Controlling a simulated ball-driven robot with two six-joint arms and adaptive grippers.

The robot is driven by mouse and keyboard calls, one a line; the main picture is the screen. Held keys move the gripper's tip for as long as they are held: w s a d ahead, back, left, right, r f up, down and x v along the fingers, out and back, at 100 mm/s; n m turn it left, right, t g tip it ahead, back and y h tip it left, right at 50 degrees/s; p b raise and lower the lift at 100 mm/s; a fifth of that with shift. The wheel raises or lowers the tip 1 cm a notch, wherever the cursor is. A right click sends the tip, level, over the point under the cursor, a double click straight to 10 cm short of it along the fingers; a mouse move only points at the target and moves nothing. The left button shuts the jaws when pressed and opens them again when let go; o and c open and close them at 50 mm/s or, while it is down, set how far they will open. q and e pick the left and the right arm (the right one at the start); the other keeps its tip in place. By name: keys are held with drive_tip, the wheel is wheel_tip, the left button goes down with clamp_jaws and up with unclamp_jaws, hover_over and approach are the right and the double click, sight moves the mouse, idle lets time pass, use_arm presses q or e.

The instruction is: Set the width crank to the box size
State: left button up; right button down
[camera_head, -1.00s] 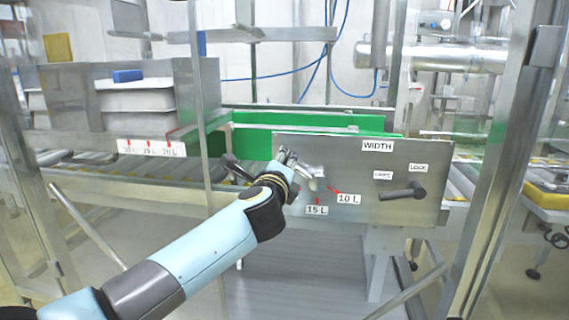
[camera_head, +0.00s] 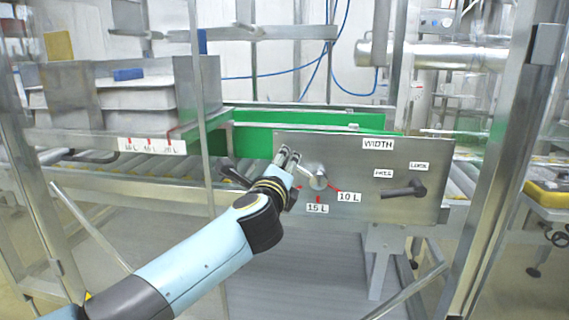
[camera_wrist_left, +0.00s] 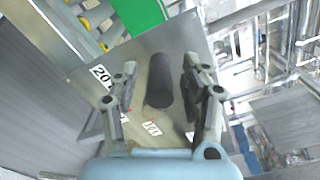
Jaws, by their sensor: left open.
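The width crank's metal hub (camera_head: 318,180) is on the upright steel panel marked WIDTH, with labels 10 L (camera_head: 349,196) and 15 L (camera_head: 317,208) below it. My left gripper (camera_head: 290,156) is in front of the panel, just left of the hub, and hides part of the crank. In the left wrist view, the crank's dark round handle (camera_wrist_left: 160,82) lies between the two spread fingers of my gripper (camera_wrist_left: 162,84), with space seen on its left side. A 20 L label (camera_wrist_left: 100,72) shows there at left. My right gripper is not in view.
A black lever (camera_head: 403,190) points left on the same panel, below labels FREE and LOCK. Grey boxes (camera_head: 140,96) stand on a shelf at left, above a label strip (camera_head: 152,146) too small to read. Green guides (camera_head: 310,120) run behind the panel. A steel post stands at right.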

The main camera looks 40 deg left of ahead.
use_arm(q)
drive_tip(key=v, duration=0.9)
drive_tip(key=shift+s, duration=0.2)
